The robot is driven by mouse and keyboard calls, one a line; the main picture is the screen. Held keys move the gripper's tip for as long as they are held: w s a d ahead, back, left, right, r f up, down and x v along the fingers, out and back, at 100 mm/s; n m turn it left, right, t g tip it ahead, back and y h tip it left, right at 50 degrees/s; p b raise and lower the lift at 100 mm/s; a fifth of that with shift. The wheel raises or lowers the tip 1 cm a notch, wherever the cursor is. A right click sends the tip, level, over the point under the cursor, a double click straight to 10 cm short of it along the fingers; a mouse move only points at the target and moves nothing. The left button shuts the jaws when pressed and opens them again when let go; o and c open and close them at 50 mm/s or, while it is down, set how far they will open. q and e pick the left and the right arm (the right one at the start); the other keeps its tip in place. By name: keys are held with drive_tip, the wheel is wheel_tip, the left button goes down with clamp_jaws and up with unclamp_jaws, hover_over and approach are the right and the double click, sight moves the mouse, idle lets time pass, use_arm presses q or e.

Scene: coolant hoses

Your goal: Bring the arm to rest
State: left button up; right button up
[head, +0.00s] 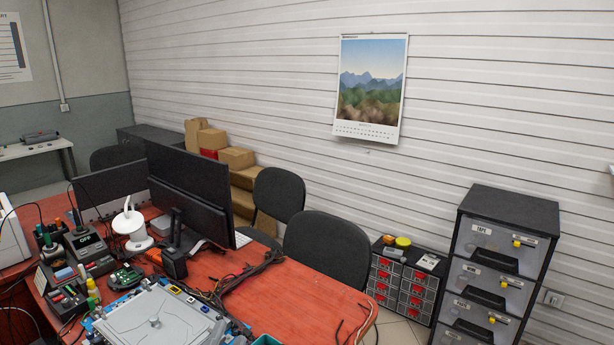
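I cannot make out either of my grippers or arms in the head view. The red-topped workbench (285,302) fills the lower left. At its near edge lies a flat light-grey plate (150,325) with a small knob on top, set in a blue-edged frame and cut off by the bottom of the picture. Dark and coloured hoses or cables (235,280) lie loosely on the bench to the right of it. I see nothing held.
Two dark monitors (190,190), a white round-based device (131,228), a green circuit board (126,276) and a tool station (88,245) crowd the bench. Black chairs (328,246) stand behind it. Drawer cabinets (500,255) stand at right. The bench's right end is fairly clear.

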use_arm(q)
drive_tip(key=s+a+f+n+g+y, duration=0.1)
drive_tip(key=s+a+f+n+g, duration=0.15)
drive_tip(key=f, duration=0.35)
drive_tip(key=s+a+f+n+g+y, duration=0.1)
drive_tip(key=s+a+f+n+g, duration=0.15)
drive_tip(key=f, duration=0.45)
drive_tip(key=s+a+f+n+g+y, duration=0.1)
drive_tip(key=s+a+f+n+g, duration=0.1)
drive_tip(key=s+f+g, duration=0.3)
drive_tip(key=s+a+f+n+g, duration=0.1)
drive_tip(key=s+f+n+g, duration=0.4)
drive_tip(key=s+f, duration=1)
wheel_tip(320, 180, down, 25)
drive_tip(key=m+g, duration=0.1)
drive_tip(key=m, duration=0.1)
drive_tip(key=s+f, duration=1.4)
drive_tip(key=f, duration=0.3)
drive_tip(key=shift+a+h, duration=0.3)
drive_tip(key=shift+a, duration=0.05)
